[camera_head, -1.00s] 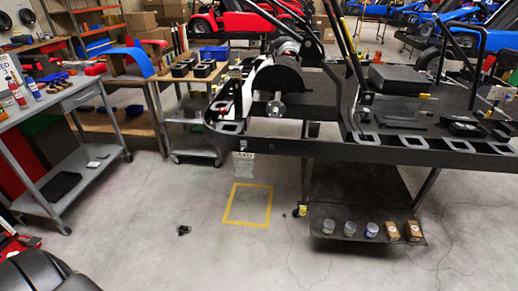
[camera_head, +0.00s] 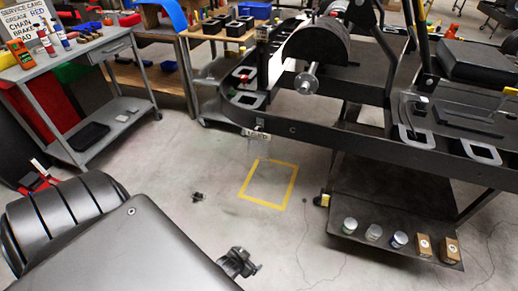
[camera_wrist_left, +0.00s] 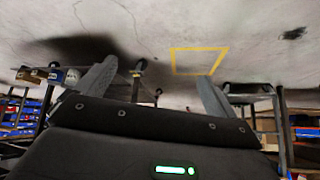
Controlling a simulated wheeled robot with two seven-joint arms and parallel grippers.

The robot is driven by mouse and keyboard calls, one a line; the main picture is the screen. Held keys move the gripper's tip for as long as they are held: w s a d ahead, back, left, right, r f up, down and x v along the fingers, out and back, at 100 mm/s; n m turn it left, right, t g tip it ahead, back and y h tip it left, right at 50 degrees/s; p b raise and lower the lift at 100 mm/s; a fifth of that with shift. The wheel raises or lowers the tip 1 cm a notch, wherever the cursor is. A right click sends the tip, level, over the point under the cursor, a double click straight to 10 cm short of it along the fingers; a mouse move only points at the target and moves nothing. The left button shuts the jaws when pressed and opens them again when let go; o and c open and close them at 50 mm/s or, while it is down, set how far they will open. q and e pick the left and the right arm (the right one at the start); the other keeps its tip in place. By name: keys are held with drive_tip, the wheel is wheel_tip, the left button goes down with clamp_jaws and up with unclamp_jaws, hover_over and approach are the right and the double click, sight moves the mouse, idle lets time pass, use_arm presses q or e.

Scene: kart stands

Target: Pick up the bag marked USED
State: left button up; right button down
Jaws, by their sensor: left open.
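A clear bag (camera_head: 258,149) with a pale label across its top hangs at the front left corner of the black kart stand. Its label is too small to read surely. The bag looks see-through, and the floor shows behind it. My left gripper (camera_head: 240,265) is low in the head view, below and apart from the bag. In the left wrist view my left gripper (camera_wrist_left: 153,88) has its two fingers spread with nothing between them. I cannot make out the bag in that view. My right gripper is not in view.
A yellow square outline (camera_head: 292,185) is on the floor below the bag. A small dark object (camera_head: 198,197) lies left of it. The stand's lower shelf (camera_head: 345,245) holds jars and small boxes. A grey cart (camera_head: 90,52) stands at the left. Open floor lies between.

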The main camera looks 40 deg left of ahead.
use_arm(q)
drive_tip(key=shift+o, duration=0.3)
drive_tip(key=w+a+r+n+t+b, duration=0.1)
drive_tip(key=w+a+r+t, duration=0.1)
drive_tip(key=w+r, duration=0.4)
drive_tip(key=w+a, duration=0.1)
drive_tip(key=w, duration=0.2)
drive_tip(key=shift+r+t+y, duration=0.35)
drive_tip(key=shift+t+y, duration=0.05)
drive_tip(key=n+t+y+b, duration=0.3)
drive_tip(key=t+y+b, duration=0.15)
drive_tip(key=t, duration=0.25)
approach(257, 146)
drive_tip(key=w, duration=0.2)
drive_tip(key=x, duration=1)
drive_tip(key=shift+s+a+f, duration=0.1)
drive_tip(key=shift+a, duration=0.15)
drive_tip(key=shift+w+a, duration=0.1)
drive_tip(key=shift+w, duration=0.25)
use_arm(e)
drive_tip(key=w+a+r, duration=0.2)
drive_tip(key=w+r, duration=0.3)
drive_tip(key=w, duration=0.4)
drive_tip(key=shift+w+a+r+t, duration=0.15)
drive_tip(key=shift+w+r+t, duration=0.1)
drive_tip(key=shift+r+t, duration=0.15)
use_arm(q)
drive_tip(key=c, duration=0.8)
